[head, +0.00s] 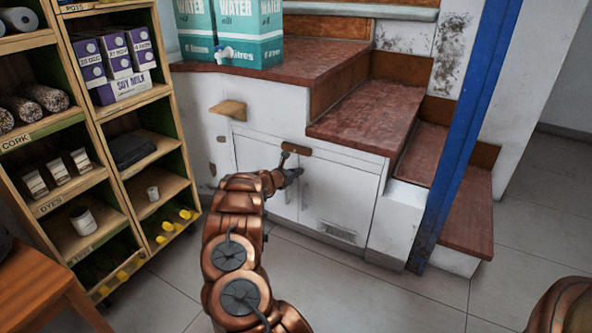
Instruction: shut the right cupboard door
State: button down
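The right cupboard door (345,197) is a white panel with a vent grille near its bottom, set in the white base under the red-brown stairs. It looks about flush with the frame; I cannot tell whether it stands slightly ajar. The left cupboard door (262,155) is beside it, partly hidden by my arm. My copper-coloured arm reaches up from the bottom of the head view. My gripper (293,174) is small and dark, in front of the upper left part of the right door, near the handles. I cannot tell whether it touches the door or whether its fingers are open.
A wooden shelf unit (97,112) with boxes, rolls and bottles stands on the left. Water boxes (229,33) sit on the ledge above the cupboard. A blue post (467,135) stands right of the doors. A wooden stool (42,287) is at bottom left. Tiled floor (345,285) before the cupboard is clear.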

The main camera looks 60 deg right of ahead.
jog(key=shift+s+d+r, duration=0.25)
jog(key=shift+d+r, duration=0.15)
jog(key=shift+d, duration=0.15)
jog(key=shift+w+a, duration=0.1)
jog(key=shift+a, duration=0.15)
jog(key=v, duration=0.8)
jog(key=shift+w+a+f, duration=0.25)
jog(key=shift+w+f, duration=0.05)
jog(key=shift+f, duration=0.1)
jog(key=shift+w, duration=0.1)
